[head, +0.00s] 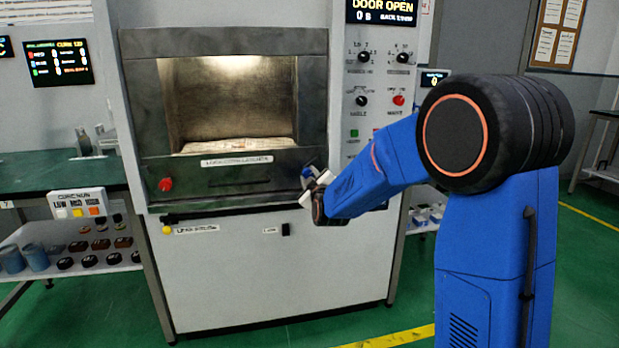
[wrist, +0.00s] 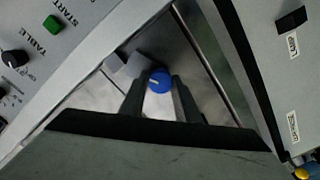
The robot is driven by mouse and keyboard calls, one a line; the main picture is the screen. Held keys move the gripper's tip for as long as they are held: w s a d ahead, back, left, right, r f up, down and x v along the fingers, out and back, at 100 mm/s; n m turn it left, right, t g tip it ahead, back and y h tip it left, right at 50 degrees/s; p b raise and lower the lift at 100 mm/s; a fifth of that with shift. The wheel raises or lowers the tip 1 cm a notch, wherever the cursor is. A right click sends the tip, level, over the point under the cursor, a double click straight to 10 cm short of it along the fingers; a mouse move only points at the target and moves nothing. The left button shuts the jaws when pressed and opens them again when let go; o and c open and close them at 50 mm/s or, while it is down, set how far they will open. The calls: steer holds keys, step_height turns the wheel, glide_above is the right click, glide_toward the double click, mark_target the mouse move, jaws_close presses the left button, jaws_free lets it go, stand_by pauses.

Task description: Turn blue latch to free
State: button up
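The blue latch (head: 306,172) is a small round knob on the right end of the steel front below the microwave opening. It also shows in the wrist view (wrist: 159,79), with a white line across its face. My gripper (head: 314,187) is right at the latch, its pale fingers spread apart in the head view. In the wrist view the two dark fingers of my gripper (wrist: 160,97) lie on either side of the knob, with a gap between them. Whether either finger touches the knob is not clear.
The microwave chamber (head: 235,105) stands open, and the display (head: 382,11) reads DOOR OPEN. A red knob (head: 166,184) is at the left of the steel front. A yellow knob (head: 167,230) and a black latch (head: 286,229) sit below. The control panel (head: 380,120) is close on the right.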

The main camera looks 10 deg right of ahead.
steer(key=shift+m, duration=0.3)
steer(key=m, duration=1.3)
steer(key=shift+m, duration=2.1)
steer(key=o, duration=1)
steer(key=shift+o, duration=0.2)
steer(key=shift+s, duration=0.1)
